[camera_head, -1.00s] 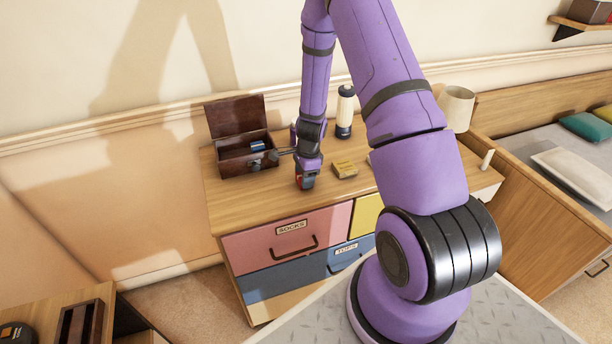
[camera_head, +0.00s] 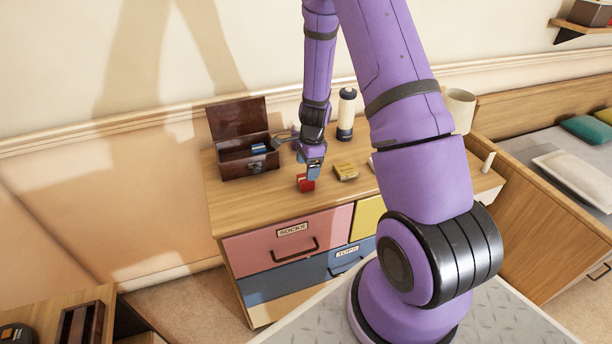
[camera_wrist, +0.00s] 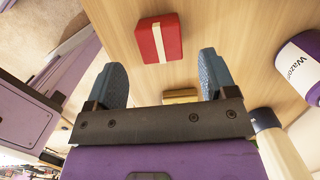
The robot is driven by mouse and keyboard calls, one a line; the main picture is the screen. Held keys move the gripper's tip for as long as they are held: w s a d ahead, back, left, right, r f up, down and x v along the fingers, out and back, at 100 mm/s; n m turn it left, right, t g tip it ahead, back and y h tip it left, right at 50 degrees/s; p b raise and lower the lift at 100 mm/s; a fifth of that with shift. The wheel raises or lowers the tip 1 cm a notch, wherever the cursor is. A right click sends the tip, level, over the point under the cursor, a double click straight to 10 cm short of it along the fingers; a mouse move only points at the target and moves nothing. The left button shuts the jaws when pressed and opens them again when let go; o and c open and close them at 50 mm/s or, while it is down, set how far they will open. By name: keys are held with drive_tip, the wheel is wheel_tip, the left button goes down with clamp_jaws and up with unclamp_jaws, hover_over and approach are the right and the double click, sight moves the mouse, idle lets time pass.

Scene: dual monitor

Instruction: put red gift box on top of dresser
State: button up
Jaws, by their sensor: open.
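The red gift box (camera_head: 305,183) sits on the wooden top of the dresser (camera_head: 258,208), near its front edge. In the wrist view the red gift box (camera_wrist: 170,40) shows a pale band across it and lies beyond the fingertips. My gripper (camera_head: 314,172) is just above and beside the box in the head view. In the wrist view my gripper (camera_wrist: 162,75) has its two blue-grey fingers spread wide, with nothing held between them.
An open dark wooden chest (camera_head: 248,160) stands left on the dresser. A small yellow box (camera_head: 345,171) is right of the red box. A white and dark bottle (camera_head: 346,115) and a cream lamp (camera_head: 458,108) stand behind. The dresser's front left top is clear.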

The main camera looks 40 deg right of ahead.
drive_tip(key=s+a+r+n+t, duration=0.1)
drive_tip(key=s+a+r+n, duration=0.15)
drive_tip(key=r, duration=0.75)
drive_tip(key=s+a+r+n, duration=0.2)
drive_tip(key=a+r+n, duration=0.15)
drive_tip(key=r, duration=0.55)
drive_tip(key=s+a+r+n+t, duration=0.1)
drive_tip(key=s+a+r+n, duration=0.2)
drive_tip(key=r, duration=0.7)
drive_tip(key=s+a+r+n+t, duration=0.1)
drive_tip(key=s+a+r+n, duration=0.1)
drive_tip(key=s+r+n, duration=0.3)
drive_tip(key=s+a+r+n+t+h, duration=0.1)
drive_tip(key=s+r+n, duration=0.5)
drive_tip(key=s, duration=0.7)
drive_tip(key=shift+a+n+t, duration=0.4)
drive_tip(key=shift+a+n, duration=0.2)
drive_tip(key=shift+a, duration=0.2)
